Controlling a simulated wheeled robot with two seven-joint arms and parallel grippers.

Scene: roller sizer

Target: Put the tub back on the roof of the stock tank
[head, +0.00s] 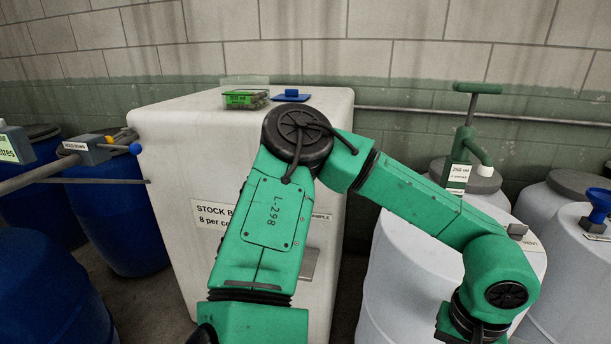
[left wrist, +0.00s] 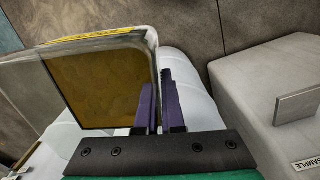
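The stock tank (head: 165,200) is a large white box with a flat roof, left of centre in the head view. On its roof sit a clear tub with a green label (head: 246,99) and a small blue lid-like piece (head: 291,95). My left gripper (left wrist: 158,100) shows only in the left wrist view. Its purple fingers stand close together on either side of one wall of a clear tub with brown contents and a yellow label edge (left wrist: 100,85). What looks like the tank's front (left wrist: 240,105), with bracket and SAMPLE label, is to the right there. My right gripper is out of view.
Blue drums (head: 115,225) stand left of the tank, with a grey bar (head: 40,172) in front. White drums (head: 400,280) stand to the right, one with a green hand pump (head: 465,140). The front part of the tank's roof is bare. A block wall closes the back.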

